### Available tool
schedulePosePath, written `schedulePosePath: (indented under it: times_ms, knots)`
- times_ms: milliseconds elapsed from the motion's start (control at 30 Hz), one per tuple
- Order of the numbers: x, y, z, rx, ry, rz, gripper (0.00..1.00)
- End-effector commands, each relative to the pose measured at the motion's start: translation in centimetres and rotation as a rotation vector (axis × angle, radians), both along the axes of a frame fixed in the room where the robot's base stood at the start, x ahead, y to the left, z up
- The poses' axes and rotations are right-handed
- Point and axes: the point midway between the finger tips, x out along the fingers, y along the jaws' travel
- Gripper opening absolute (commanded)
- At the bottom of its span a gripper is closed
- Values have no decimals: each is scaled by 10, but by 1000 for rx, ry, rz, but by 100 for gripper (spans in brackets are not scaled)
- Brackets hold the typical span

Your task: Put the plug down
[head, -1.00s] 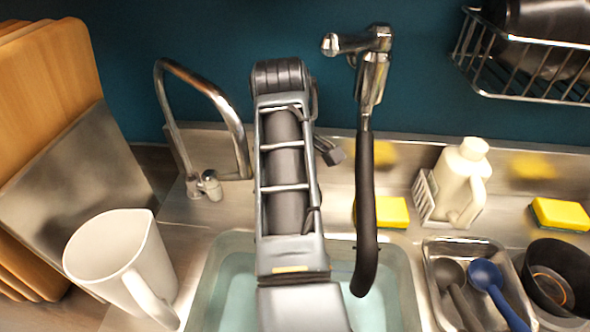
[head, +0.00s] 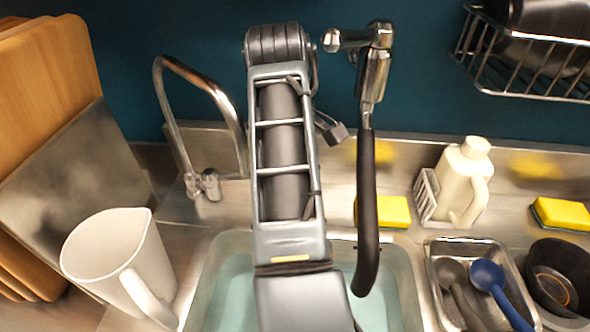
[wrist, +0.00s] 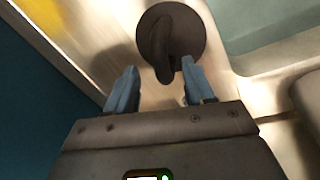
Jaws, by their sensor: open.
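The plug, a dark brown disc with a raised grip (wrist: 170,38), shows at the top of the wrist view. It appears to lie on the metal ledge beside the sink. My gripper (wrist: 160,68) is open, with a blue-grey finger on each side. The end of the plug's grip reaches toward the gap between the fingertips, and neither finger visibly clamps it. In the head view my arm hides the gripper and the plug. The sink (head: 225,262) holds pale water; its edge also shows in the wrist view (wrist: 255,20).
A black-hosed tap (head: 367,200) hangs right of my arm, and a curved steel tap (head: 205,90) stands left. A white jug (head: 118,255), yellow sponge (head: 385,211), cream bottle (head: 463,180) and utensil tray (head: 432,268) surround the sink. A wire rack (head: 520,70) hangs upper right.

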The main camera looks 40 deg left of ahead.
Motion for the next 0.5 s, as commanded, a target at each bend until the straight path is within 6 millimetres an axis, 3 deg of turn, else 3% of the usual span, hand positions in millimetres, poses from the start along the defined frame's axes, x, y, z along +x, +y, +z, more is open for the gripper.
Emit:
schedulePosePath:
  times_ms: [200, 500]
  knots:
    - [-5, -1, 27, 0, -2, 0, 53]
    - [-7, -1, 33, -1, 0, 1, 53]
